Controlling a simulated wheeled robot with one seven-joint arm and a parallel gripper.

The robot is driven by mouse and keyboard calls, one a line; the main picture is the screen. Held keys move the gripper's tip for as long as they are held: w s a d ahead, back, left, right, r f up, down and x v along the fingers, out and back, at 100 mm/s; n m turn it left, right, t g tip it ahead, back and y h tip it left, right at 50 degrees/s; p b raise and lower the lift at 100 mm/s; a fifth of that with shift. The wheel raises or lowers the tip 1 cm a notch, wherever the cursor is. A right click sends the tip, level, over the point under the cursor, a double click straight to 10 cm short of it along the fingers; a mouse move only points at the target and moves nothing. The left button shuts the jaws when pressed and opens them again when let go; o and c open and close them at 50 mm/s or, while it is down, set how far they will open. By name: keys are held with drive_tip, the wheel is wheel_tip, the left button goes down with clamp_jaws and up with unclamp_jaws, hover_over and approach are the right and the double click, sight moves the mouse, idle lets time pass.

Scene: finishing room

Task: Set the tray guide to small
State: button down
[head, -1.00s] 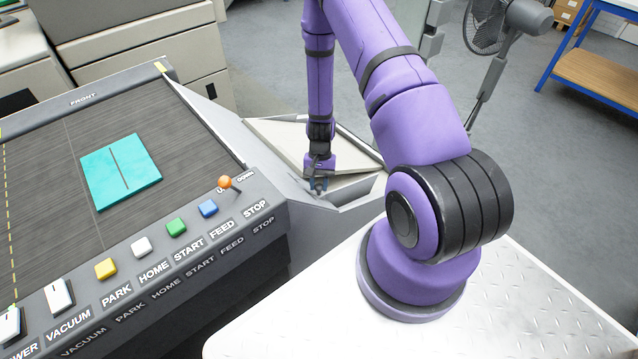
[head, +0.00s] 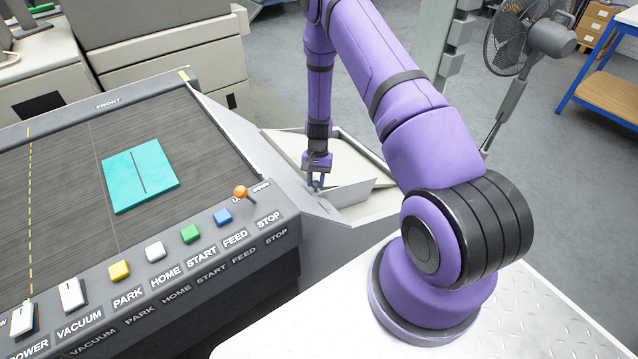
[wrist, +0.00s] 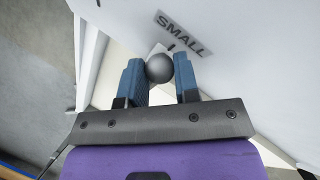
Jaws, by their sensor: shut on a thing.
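My gripper (head: 316,184) is down at the output tray (head: 377,216) beside the machine. In the wrist view, the blue fingers of my gripper (wrist: 159,84) are shut around a round dark grey knob (wrist: 159,68). A grey label reading SMALL (wrist: 181,35) lies on the white surface just beyond the knob. A short dark mark (wrist: 170,47) below the label sits close to the knob, slightly to its right. In the head view a pale upright plate (head: 346,196), which looks like the tray guide, stands next to my gripper. The knob is too small to make out there.
The machine's bed (head: 60,170) holds a turquoise sheet (head: 140,175). A fan (head: 520,45) and a blue-framed table (head: 605,95) stand at the right.

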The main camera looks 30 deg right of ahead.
drive_tip(key=shift+w, duration=0.25)
drive_tip(key=c, duration=1.1)
unclamp_jaws()
drive_tip(key=shift+c, duration=0.2)
drive_tip(key=shift+r, duration=0.1)
drive_tip(key=v, duration=1)
drive_tip(key=shift+r, duration=0.35)
drive_tip(key=shift+w, duration=0.1)
